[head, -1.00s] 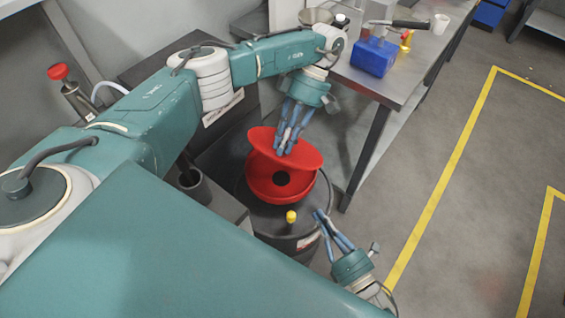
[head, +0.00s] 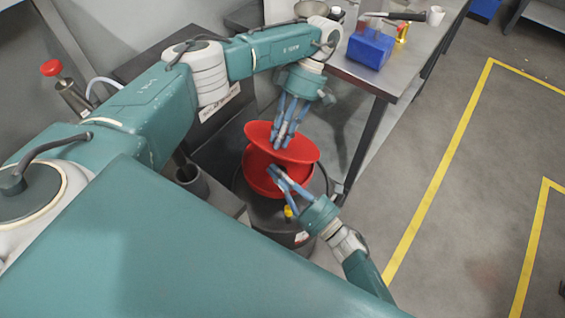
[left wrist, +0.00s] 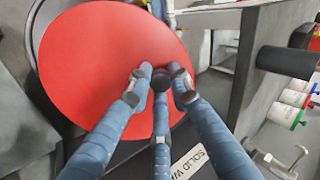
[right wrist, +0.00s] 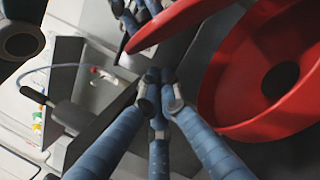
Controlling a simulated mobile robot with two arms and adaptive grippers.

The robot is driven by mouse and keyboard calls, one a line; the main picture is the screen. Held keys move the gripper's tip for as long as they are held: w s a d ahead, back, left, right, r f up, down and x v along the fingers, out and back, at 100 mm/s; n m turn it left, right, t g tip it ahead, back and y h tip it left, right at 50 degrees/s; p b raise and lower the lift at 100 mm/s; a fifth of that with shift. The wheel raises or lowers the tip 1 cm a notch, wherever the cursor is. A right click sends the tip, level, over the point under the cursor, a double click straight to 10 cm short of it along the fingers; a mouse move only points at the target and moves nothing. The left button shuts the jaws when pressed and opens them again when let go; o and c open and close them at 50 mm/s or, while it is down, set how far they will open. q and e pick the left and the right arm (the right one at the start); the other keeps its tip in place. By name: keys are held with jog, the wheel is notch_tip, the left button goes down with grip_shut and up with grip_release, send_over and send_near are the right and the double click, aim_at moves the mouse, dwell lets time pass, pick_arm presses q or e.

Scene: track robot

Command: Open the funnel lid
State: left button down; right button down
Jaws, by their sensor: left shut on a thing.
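The red funnel (head: 259,180) sits on a dark drum (head: 270,209), and its red lid (head: 264,135) stands tilted up above it. In the right wrist view the funnel bowl (right wrist: 222,86) shows its dark hole, with the raised lid (right wrist: 178,22) apart from the rim at this side. My left gripper (head: 277,146) is shut on the knob of the lid; the left wrist view shows its fingers closed around the dark knob (left wrist: 161,80). My right gripper (head: 274,172) is in front of the funnel opening, below the lid. Its fingertips are close together, with nothing visible between them.
A metal table (head: 398,76) at the back right holds a blue box (head: 371,49) and a white cup (head: 435,15). A yellow cap (head: 288,212) is on the drum near my right gripper. The floor to the right is open.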

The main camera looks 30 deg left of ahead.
jog(key=shift+w+d+r, duration=0.1)
jog(key=shift+w+r, duration=0.45)
jog(key=shift+r, duration=0.2)
jog(key=shift+r, duration=0.1)
jog(key=shift+w+r, duration=0.35)
jog(key=shift+r, duration=0.25)
pick_arm(q)
jog(key=c, duration=1.6)
grip_release()
jog(key=v, duration=0.7)
jog(key=shift+w+r, duration=0.25)
pick_arm(e)
jog(key=v, duration=1.2)
jog(key=shift+f, duration=0.15)
